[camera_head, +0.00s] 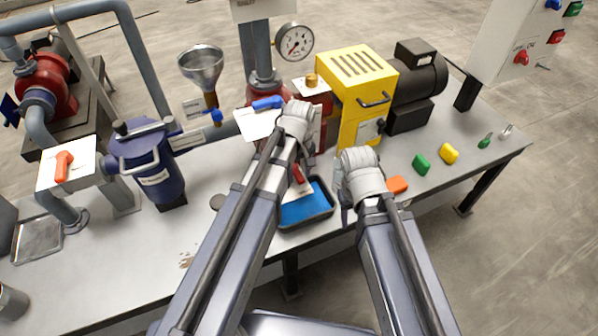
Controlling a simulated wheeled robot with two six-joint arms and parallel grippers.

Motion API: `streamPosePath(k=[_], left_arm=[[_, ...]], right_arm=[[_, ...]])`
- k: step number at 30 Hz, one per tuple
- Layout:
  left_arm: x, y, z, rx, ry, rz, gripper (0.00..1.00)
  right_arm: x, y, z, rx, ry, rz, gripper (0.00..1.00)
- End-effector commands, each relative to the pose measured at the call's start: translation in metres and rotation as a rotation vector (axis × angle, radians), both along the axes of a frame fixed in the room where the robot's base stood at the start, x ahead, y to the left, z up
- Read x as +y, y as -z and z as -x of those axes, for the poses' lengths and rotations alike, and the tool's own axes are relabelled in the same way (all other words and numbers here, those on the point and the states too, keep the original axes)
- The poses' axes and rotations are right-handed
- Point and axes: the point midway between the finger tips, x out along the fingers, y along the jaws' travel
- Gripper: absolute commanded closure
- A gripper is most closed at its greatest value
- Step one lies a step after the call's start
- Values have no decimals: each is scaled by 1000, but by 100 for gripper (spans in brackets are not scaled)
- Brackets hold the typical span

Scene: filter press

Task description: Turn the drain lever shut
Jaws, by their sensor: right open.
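No lever here has a label I can read as drain. A red lever (300,176) shows above a dark tray with a blue inside (304,209), between my two arms. A blue lever (267,103) lies over a white plate beside the red pump. An orange lever (63,166) stands on a white plate at the far left. My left gripper (297,116) is at the end of the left arm, just right of the blue lever; its fingers are hidden. My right gripper (350,190) is open, right of the tray, its fingers mostly hidden behind its wrist.
A funnel (202,67) with a small blue valve handle (213,117) and a blue filter vessel (152,165) stand left. A yellow housing (354,90) with a dark motor (415,84) stands behind my grippers. Orange, green and yellow pieces lie along the front right of the table (470,125).

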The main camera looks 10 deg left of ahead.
Motion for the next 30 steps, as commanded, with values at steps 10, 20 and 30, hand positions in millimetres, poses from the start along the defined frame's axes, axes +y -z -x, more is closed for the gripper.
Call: streamPosePath(k=[10, 20, 30], left_arm=[[0, -2, 0, 0, 1, 0, 43], [0, -32, 0, 0, 1, 0, 43], [0, -74, 0, 0, 1, 0, 43]], right_arm=[[0, -2, 0, 0, 0, 0, 50], [0, -32, 0, 0, 0, 0, 50], [0, -74, 0, 0, 1, 0, 50]])
